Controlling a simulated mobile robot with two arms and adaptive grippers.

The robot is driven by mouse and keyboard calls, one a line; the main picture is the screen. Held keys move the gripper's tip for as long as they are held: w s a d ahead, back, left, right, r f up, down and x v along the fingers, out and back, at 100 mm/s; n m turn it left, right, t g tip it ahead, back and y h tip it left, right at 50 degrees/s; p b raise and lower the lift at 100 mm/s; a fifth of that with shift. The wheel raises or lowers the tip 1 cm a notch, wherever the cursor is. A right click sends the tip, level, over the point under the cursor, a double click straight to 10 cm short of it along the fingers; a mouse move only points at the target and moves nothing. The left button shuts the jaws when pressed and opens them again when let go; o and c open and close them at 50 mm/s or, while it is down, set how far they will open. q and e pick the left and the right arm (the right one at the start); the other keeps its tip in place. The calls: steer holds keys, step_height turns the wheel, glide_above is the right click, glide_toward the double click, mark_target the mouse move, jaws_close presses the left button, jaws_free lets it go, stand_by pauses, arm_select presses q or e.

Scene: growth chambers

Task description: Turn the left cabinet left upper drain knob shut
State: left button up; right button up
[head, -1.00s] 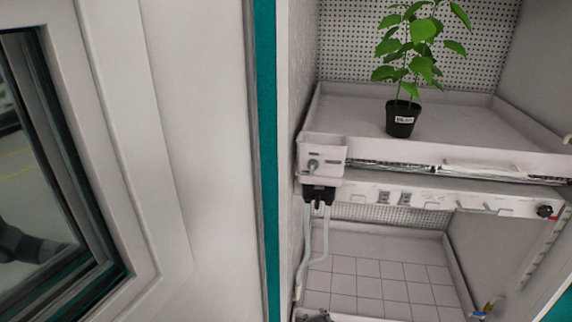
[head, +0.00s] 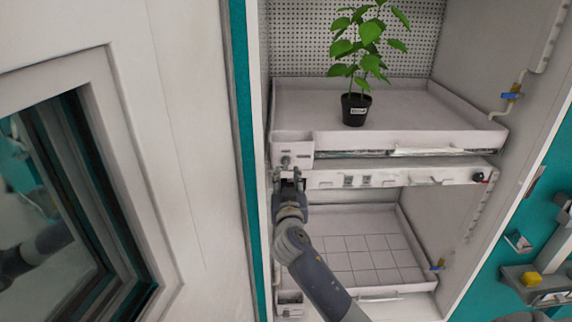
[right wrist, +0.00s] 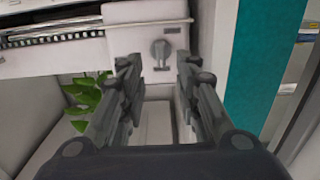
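The left cabinet's upper drain knob (head: 285,160) is a small grey knob on the front of a white drain box (head: 305,147), at the left front corner of the upper tray. The knob (right wrist: 160,52) also shows in the right wrist view, just beyond and between the fingertips, with its lever upright in the picture. My right gripper (head: 289,178) is open, just below the knob. In the right wrist view its two fingers (right wrist: 159,70) are apart with nothing between them; contact with the knob cannot be told. The gripper hides the hose fitting below the box. My left gripper is not in view.
A potted plant (head: 355,109) stands on the upper tray (head: 420,112). A lower tray (head: 375,262) is below. The open cabinet door (head: 185,190) with a window is close on the left. A shelf with a yellow item (head: 531,279) is at the right.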

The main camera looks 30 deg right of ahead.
mark_target(286, 165)
steer(key=p+x, duration=0.1)
steer(key=x, duration=0.3)
steer(key=shift+w+d+r, duration=0.1)
steer(key=shift+w, duration=0.15)
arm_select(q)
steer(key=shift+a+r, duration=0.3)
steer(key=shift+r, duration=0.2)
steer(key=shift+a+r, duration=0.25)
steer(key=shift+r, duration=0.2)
arm_select(e)
steer(key=shift+w+d, duration=0.35)
steer(key=shift+w, duration=0.3)
jaws_close()
